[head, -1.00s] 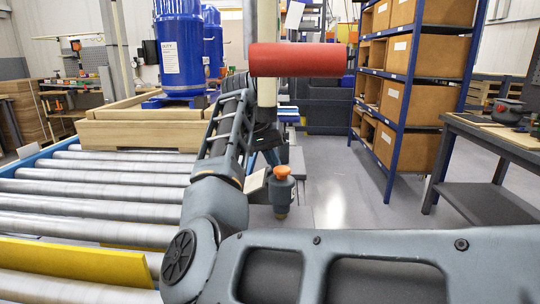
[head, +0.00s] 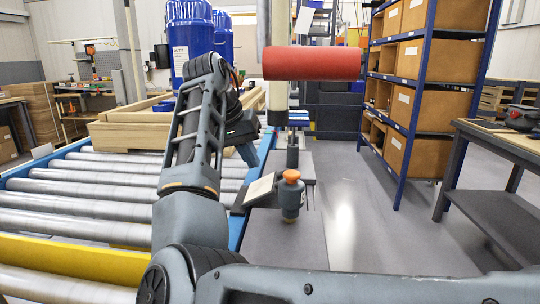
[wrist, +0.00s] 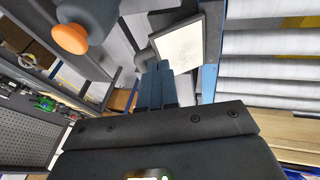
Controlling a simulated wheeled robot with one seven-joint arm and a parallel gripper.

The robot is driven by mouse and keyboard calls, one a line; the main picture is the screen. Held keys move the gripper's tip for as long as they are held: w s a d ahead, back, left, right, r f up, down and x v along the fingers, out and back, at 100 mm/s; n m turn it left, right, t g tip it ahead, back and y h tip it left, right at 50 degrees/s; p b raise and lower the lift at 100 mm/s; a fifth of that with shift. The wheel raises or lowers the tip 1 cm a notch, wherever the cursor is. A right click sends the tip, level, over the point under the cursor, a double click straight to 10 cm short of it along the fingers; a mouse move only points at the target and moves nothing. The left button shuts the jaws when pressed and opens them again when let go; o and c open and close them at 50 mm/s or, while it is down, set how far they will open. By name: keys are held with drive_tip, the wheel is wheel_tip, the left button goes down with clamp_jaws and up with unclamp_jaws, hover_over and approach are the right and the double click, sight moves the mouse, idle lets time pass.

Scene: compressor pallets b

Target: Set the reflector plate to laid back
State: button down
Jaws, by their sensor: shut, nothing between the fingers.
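The reflector plate (head: 259,188) is a small pale panel in a dark frame at the conveyor's right edge. It leans at a slant beside a grey post with an orange top (head: 291,178). In the wrist view the plate (wrist: 180,46) is at upper centre and the orange-topped post (wrist: 78,28) at upper left. My gripper (head: 250,158) is above and behind the plate in the head view, partly hidden by my arm. In the wrist view my gripper (wrist: 157,70) is shut and empty, its fingertips near the plate's lower left edge. I cannot tell whether they touch it.
The roller conveyor (head: 85,198) fills the left, with a wooden pallet (head: 120,135) and blue compressors (head: 188,40) behind. A red cylinder (head: 312,63) hangs at upper centre. A blue shelf (head: 408,92) and a workbench (head: 495,138) stand right. The floor between is clear.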

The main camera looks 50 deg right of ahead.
drive_tip(key=w+d+r+p, duration=0.2)
drive_tip(key=w+r+p, duration=0.1)
drive_tip(key=r+p, duration=0.25)
hover_over(272, 183)
drive_tip(key=w+a, duration=0.2)
drive_tip(key=f, duration=0.8)
drive_tip(key=shift+s+d+f+b, duration=0.2)
drive_tip(key=shift+b, duration=0.1)
drive_tip(key=shift+s+d+f, duration=0.6)
drive_tip(key=shift+s+d, duration=0.1)
drive_tip(key=shift+s, duration=0.1)
drive_tip(key=shift+s+d+f+p, duration=0.3)
drive_tip(key=shift+s+d+f, duration=0.15)
drive_tip(key=shift+s, duration=0.15)
drive_tip(key=shift+d, duration=0.1)
